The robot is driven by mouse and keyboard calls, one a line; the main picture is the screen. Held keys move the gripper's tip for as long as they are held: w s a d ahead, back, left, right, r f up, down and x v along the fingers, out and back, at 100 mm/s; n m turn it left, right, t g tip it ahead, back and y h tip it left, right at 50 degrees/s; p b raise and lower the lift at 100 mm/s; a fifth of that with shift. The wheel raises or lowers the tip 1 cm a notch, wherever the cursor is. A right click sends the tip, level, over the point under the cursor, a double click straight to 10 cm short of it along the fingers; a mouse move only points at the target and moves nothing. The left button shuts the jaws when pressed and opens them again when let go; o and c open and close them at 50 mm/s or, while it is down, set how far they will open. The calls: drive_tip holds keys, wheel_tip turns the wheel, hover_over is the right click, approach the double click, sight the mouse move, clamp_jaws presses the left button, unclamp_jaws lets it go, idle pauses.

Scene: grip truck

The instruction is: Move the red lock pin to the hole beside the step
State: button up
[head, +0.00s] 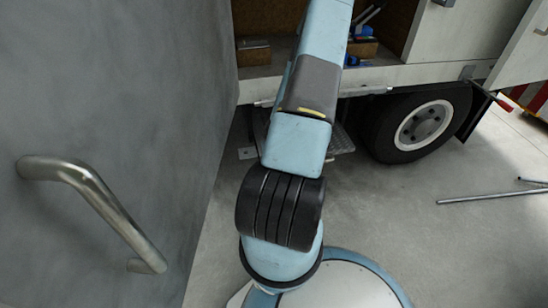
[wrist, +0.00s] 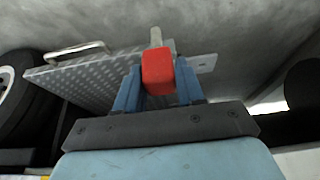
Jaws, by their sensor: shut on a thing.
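In the wrist view the red lock pin (wrist: 158,74) has a block-shaped red head and a pale metal shank that points away from me. My gripper (wrist: 159,82) is shut on the red head, with a blue finger on each side. The step (wrist: 90,80) is a grey tread plate with a handle, just left of and beyond the pin. A flat metal tab (wrist: 206,63) with a small dark spot, perhaps a hole, sticks out at the step's right side. In the head view my arm hides the gripper and pin; part of the step (head: 342,142) shows under the truck.
A grey panel with a metal handle (head: 90,195) stands close on the left. The truck's wheel (head: 422,125) is right of the step. Metal poles (head: 490,196) lie on the floor at the right. The open floor between is clear.

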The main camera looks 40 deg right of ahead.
drive_tip(key=shift+r, duration=1.05)
drive_tip(key=shift+s, duration=0.1)
